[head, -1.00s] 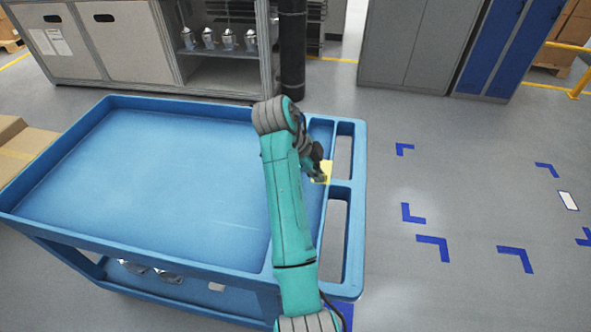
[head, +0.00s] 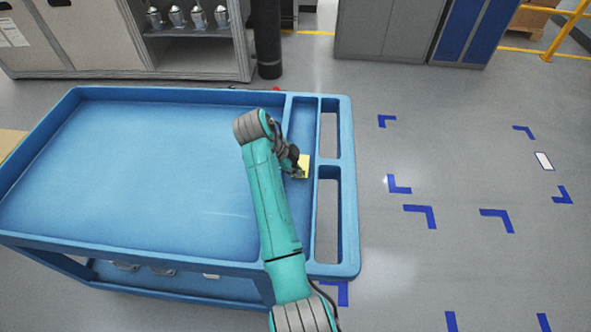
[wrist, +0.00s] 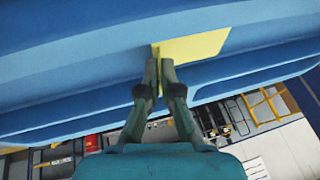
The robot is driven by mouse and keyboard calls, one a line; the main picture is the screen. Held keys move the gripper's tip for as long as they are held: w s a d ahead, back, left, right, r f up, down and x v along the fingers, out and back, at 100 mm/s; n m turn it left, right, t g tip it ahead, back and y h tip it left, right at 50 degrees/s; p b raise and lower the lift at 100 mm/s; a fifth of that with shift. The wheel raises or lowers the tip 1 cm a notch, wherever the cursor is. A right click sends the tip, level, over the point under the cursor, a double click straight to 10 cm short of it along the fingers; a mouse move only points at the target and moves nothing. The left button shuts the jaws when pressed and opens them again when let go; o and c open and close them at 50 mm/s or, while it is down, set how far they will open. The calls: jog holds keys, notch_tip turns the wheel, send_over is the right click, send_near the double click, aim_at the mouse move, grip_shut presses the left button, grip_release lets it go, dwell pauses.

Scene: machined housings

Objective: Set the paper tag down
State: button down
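A yellow paper tag (head: 303,167) is at my gripper (head: 296,173), over the narrow right-hand compartment of the blue cart (head: 352,225). In the wrist view my gripper (wrist: 161,62) has its fingers nearly together, with the edge of the tag (wrist: 197,47) between the tips. The tag sticks out to the right of the fingers. The cart's blue surfaces (wrist: 70,62) fill the space around it. I cannot tell whether the tag touches the cart. My arm hides part of the cart top.
The wide left tray (head: 130,170) of the cart looks empty. Two long slots (head: 328,215) run along its right side. Metal parts (head: 165,270) sit on the lower shelf. Grey cabinets (head: 385,30) stand behind. Floor with blue corner marks (head: 420,212) is clear to the right.

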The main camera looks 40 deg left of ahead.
jog(key=shift+f, duration=0.2)
jog(key=c, duration=1.8)
grip_release()
jog(key=shift+f, duration=0.15)
jog(key=o, duration=0.5)
